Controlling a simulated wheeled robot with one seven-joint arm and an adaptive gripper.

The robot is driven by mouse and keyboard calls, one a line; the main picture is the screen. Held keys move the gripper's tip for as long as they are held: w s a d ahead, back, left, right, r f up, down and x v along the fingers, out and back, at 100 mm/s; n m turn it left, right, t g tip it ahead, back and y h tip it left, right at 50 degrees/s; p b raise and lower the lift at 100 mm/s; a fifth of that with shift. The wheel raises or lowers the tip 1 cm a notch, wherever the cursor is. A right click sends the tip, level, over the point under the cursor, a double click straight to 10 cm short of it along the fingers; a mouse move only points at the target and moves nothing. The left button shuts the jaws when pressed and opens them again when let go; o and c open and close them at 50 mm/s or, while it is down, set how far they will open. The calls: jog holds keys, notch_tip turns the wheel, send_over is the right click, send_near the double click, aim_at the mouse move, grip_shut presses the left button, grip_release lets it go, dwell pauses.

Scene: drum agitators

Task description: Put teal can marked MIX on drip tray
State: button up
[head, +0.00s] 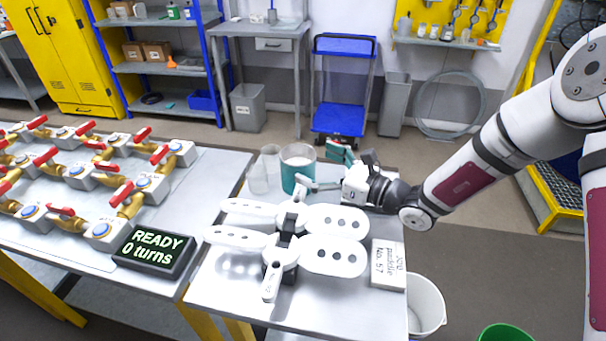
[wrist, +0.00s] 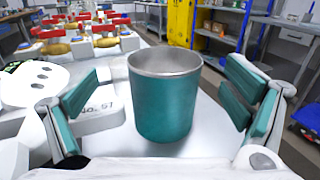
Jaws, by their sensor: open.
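A teal can (head: 296,170) with a grey rim and open top stands upright on the right-hand metal table (head: 210,290), near its back edge. It also shows in the wrist view (wrist: 163,100), upright in the middle of the picture. No MIX marking is readable on the side I see. My gripper (head: 322,168) is open, to the right of the can in the head view. In the wrist view its teal-padded fingers (wrist: 160,108) are spread to either side of the can, with gaps. I cannot make out a drip tray for certain.
A display reading READY 0 turns (head: 153,248) and red-handled valves (head: 110,230) occupy the left table.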

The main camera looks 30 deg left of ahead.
aim_at(298, 153)
jog(key=shift+w+a, duration=0.25)
jog(key=shift+a, duration=0.65)
jog(key=shift+w+a, duration=0.2)
jog(key=shift+a, duration=0.7)
jog(key=shift+w+a, duration=0.25)
jog(key=shift+a, duration=0.65)
jog(key=c, duration=2)
jog(key=shift+c, duration=0.3)
jog(key=shift+r, duration=0.15)
